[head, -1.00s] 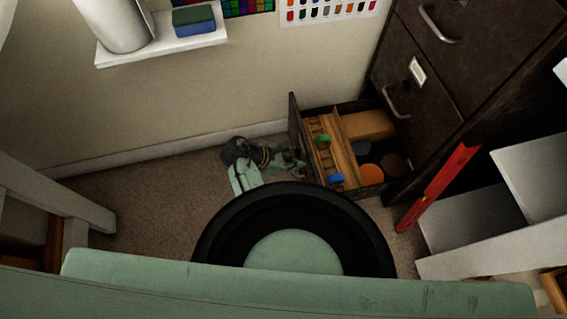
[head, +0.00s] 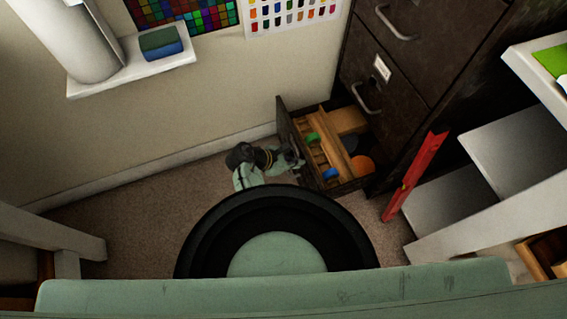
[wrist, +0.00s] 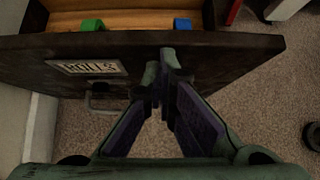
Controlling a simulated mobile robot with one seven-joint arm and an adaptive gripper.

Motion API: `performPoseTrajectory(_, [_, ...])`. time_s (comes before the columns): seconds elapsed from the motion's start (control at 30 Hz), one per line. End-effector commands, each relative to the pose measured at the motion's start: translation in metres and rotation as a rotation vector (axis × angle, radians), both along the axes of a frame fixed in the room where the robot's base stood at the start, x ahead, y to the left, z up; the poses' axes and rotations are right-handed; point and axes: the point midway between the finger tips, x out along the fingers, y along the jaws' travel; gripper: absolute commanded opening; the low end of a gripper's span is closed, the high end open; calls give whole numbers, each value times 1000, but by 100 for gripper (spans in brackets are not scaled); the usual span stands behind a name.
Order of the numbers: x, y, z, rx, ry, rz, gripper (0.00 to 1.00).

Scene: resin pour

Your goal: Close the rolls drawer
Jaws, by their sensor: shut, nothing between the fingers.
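The rolls drawer (head: 290,128) is the open bottom drawer of a dark cabinet (head: 405,85) and juts out to the left in the head view. Inside are wooden racks, a green roll (head: 312,137), a blue roll (head: 331,173) and an orange disc (head: 362,164). In the wrist view the dark drawer front (wrist: 215,50) carries a label reading ROLLS (wrist: 88,67) and a metal handle (wrist: 100,100). My gripper (wrist: 165,75) is shut and empty, its fingertips at the drawer front, right of the handle. I cannot tell whether they touch it.
A red level (head: 416,175) leans beside the cabinet, next to grey steps (head: 450,205) at the right. A wall shelf (head: 135,72) stands at upper left. Carpet (head: 130,205) is clear left of the drawer.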

Motion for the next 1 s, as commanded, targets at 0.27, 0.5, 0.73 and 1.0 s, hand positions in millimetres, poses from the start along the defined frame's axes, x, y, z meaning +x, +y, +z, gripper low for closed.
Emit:
performPoseTrajectory(0.27, [23,-77,4,-2,-2,-9,0])
performPoseTrajectory(0.5, [45,-141,2,0,-3,-9,0])
performPoseTrajectory(0.73, [63,-196,0,0,-3,-8,0])
performPoseTrajectory(1.0, [78,-241,0,0,-2,-4,0])
